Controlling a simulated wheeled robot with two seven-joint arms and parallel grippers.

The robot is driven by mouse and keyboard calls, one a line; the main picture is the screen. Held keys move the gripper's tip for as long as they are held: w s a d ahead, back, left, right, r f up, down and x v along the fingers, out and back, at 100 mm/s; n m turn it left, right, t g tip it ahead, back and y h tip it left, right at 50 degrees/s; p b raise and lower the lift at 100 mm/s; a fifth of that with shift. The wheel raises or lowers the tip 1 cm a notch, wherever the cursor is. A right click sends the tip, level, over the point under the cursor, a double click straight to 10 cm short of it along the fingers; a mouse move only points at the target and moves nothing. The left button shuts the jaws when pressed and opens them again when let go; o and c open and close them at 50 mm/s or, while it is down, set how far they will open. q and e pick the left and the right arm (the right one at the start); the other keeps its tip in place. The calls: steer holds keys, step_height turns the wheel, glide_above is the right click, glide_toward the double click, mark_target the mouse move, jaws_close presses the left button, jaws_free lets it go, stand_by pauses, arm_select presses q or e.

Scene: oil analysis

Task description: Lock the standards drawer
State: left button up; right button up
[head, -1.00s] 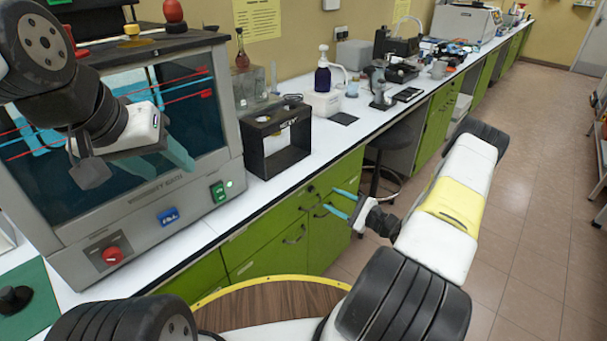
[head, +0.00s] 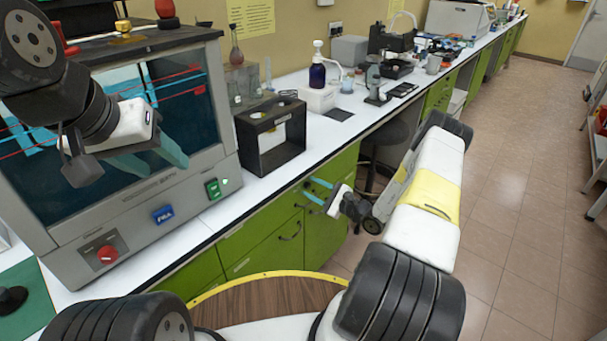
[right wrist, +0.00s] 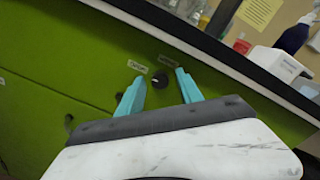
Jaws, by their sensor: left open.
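A green drawer front (head: 338,170) lies under the white bench, at the right end of the near cabinets. In the right wrist view, the drawer front (right wrist: 95,55) carries a small round black lock knob (right wrist: 160,80) with a small label on each side, too blurred to read. My right gripper (head: 309,187) is close to the drawer front. In the right wrist view its teal fingers (right wrist: 159,75) are open, one on each side of the knob; I cannot tell if they touch it. My left gripper (head: 170,170) is open and empty in front of the grey machine.
The grey machine (head: 196,238) with a glass window stands on the bench at left. A black open frame (head: 250,165) stands beside it, above the drawers. A dark stool (head: 385,135) is under the bench, behind my right arm.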

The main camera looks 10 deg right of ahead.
jaws_close()
steer(key=m, duration=0.4)
steer(key=shift+m, duration=0.4)
steer(key=m, duration=0.4)
steer(key=shift+d+m, duration=0.1)
steer(key=shift+m, duration=0.3)
steer(key=m, duration=0.4)
steer(key=shift+m+t, duration=0.3)
steer(key=shift+t, duration=0.1)
steer(key=shift+f+m, duration=0.1)
steer(key=shift+m, duration=2)
